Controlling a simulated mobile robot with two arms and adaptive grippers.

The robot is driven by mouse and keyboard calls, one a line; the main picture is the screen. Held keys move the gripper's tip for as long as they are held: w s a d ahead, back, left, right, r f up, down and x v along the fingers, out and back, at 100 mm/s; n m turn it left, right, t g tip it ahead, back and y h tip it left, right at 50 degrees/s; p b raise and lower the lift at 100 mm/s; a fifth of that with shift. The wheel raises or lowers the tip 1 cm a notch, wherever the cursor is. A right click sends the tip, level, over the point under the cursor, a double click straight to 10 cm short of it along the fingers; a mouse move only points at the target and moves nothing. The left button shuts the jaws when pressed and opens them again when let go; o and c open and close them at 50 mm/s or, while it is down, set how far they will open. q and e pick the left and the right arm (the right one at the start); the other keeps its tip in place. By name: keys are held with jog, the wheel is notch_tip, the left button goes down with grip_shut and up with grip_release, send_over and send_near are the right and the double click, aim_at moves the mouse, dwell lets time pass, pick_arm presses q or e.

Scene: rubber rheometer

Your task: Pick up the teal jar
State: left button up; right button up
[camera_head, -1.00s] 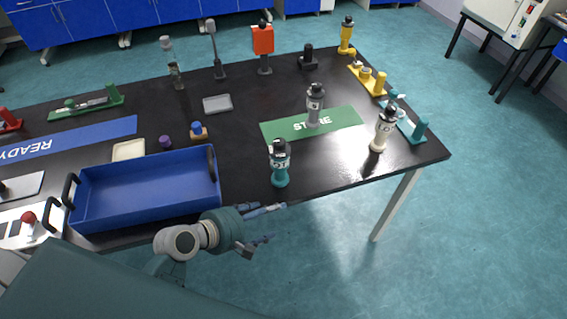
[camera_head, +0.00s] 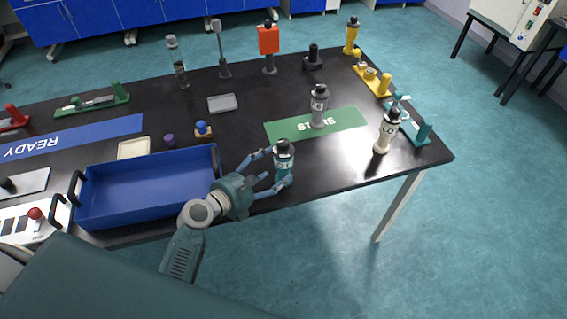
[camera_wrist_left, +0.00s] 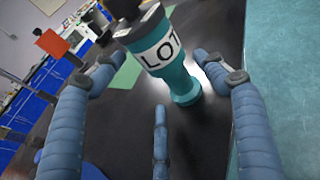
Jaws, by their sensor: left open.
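The teal jar (camera_head: 284,160) has a black lid and a white label. It stands upright on the black table near the front edge. My left gripper (camera_head: 268,167) is open, with its fingers reaching around the jar's sides from the left. In the left wrist view the jar (camera_wrist_left: 178,72) stands between the spread blue fingers (camera_wrist_left: 160,90), with its "LOT" label facing the camera. A gap shows between the fingers and the jar there, though contact at the hidden side cannot be told. My right gripper is not in view.
A blue tray (camera_head: 147,222) stands just left of my left arm. A grey jar (camera_head: 319,108) stands on the green STORE mat (camera_head: 350,119), and a cream jar (camera_head: 387,132) is to the right. The table's front edge is close to the teal jar.

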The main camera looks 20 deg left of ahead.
aim_at(276, 168)
pick_arm(q)
jog(key=x, duration=0.4)
jog(key=shift+w+d+f, duration=0.1)
jog(key=shift+d+f, duration=0.1)
jog(key=shift+c, duration=0.5)
jog(key=c, duration=1.3)
jog(key=shift+o, duration=0.2)
